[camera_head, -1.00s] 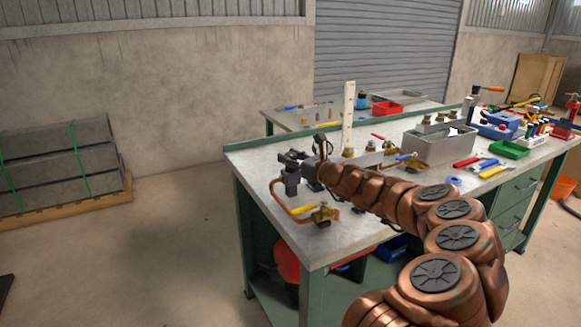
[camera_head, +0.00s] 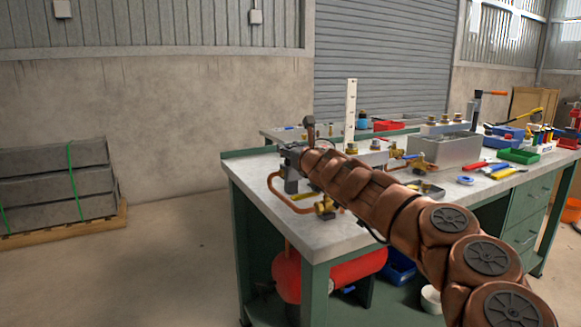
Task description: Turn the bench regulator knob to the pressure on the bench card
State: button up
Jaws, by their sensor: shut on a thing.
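My arm reaches across the bench from the right, and my gripper (camera_head: 292,154) is at the bench's near left corner. It is shut at the top of the dark grey bench regulator (camera_head: 291,184), where the knob is. The knob and the fingertips are small and largely hidden by my wrist. A copper pipe (camera_head: 276,189) curves from the regulator to a brass valve (camera_head: 325,207). No card with a readable pressure shows; a tall white marked strip (camera_head: 351,112) stands upright behind my arm.
The green-framed bench (camera_head: 236,168) holds a grey metal bin (camera_head: 440,150), a green tray (camera_head: 519,156) and hand tools at the right. A red tank (camera_head: 355,268) lies beneath it. Floor at the left is free up to stacked grey blocks (camera_head: 50,178) on a pallet.

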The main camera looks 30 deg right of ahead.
jog(key=b, duration=0.2)
jog(key=f+m+h+b, duration=0.1)
jog(key=b, duration=0.1)
jog(key=shift+a+h, duration=0.25)
jog(key=shift+h, duration=0.05)
jog(key=m+g+h+b, duration=0.1)
jog(key=h+b, duration=0.1)
jog(key=b, duration=0.1)
jog(key=shift+f+b, duration=0.1)
jog(key=shift+b, duration=0.25)
jog(key=m+g+h+b, duration=0.1)
jog(key=m+h+b, duration=0.1)
jog(key=h+b, duration=0.1)
jog(key=shift+d+m+g, duration=0.1)
jog(key=shift+m+g, duration=0.3)
jog(key=m+g+h, duration=0.1)
jog(key=m+g+h+b, duration=0.1)
jog(key=h, duration=0.1)
jog(key=shift+r+m, duration=0.3)
jog(key=shift+r, duration=0.05)
jog(key=shift+d+r+m+g+h+p, duration=0.15)
jog(key=shift+m+g+h+p, duration=0.45)
jog(key=shift+m+g+h, duration=1.2)
jog(key=shift+r+m+g+h+p, duration=0.1)
jog(key=shift+m+g+h+p, duration=0.25)
jog(key=shift+g+p, duration=0.8)
jog(key=shift+m+g, duration=0.25)
jog(key=shift+g, duration=0.1)
